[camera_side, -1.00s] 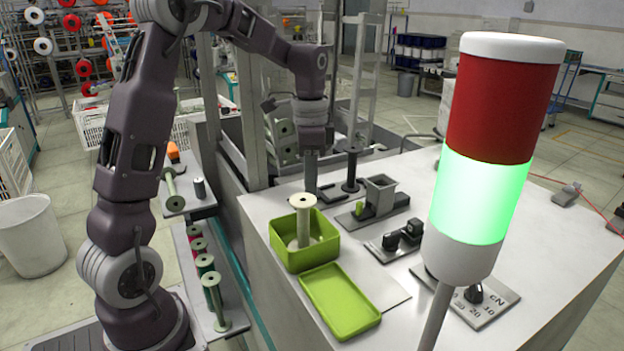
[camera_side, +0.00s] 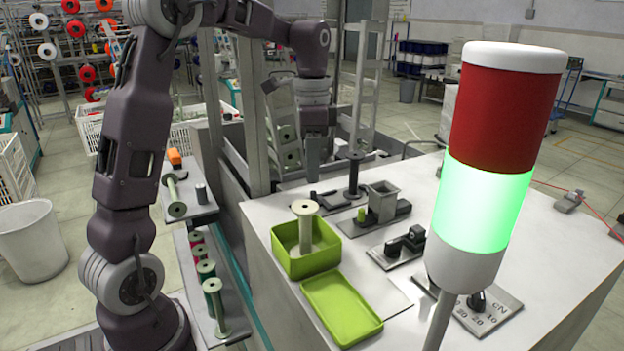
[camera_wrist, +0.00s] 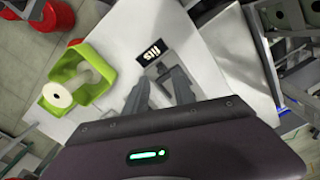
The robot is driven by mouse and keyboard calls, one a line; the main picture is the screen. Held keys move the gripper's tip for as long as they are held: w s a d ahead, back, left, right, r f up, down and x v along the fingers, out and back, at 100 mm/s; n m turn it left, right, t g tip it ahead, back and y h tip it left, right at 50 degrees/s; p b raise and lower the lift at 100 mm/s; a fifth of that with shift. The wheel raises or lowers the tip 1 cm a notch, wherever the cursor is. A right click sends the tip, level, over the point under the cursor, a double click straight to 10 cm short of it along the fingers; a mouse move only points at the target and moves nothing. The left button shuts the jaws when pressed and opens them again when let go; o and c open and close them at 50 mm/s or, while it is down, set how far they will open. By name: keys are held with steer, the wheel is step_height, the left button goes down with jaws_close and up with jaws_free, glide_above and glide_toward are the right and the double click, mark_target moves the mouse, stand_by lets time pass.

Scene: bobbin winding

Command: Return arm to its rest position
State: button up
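My gripper (camera_side: 313,176) hangs above the back part of the white work table (camera_side: 395,315), clear of the surface. In the wrist view its two fingers (camera_wrist: 163,88) stand apart with nothing between them, so it is open and empty. A pale spool (camera_side: 305,228) stands upright in the green box (camera_side: 290,265), in front of and below my gripper in the side view. The spool (camera_wrist: 57,95) and box (camera_wrist: 68,72) show at the left of the wrist view.
A green lid (camera_side: 342,308) lies in front of the box. A black spindle (camera_side: 354,178), a grey fixture (camera_side: 382,200) and a dial plate (camera_side: 482,310) stand on the table. A red-and-green signal lamp (camera_side: 505,110) is in the foreground. Several spools (camera_side: 213,300) sit on the left rack.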

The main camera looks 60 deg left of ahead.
step_height(320, 180, up, 2)
stand_by(0.5)
steer(key=s+d+r+n+t, duration=0.3)
steer(key=s+d+r, duration=0.1)
steer(key=s+d, duration=0.75)
steer(key=s+d+f+n+t, duration=0.2)
steer(key=s+d+f+n, duration=0.1)
steer(key=s, duration=0.7)
steer(key=shift+f+t, duration=0.3)
steer(key=shift+f, duration=0.55)
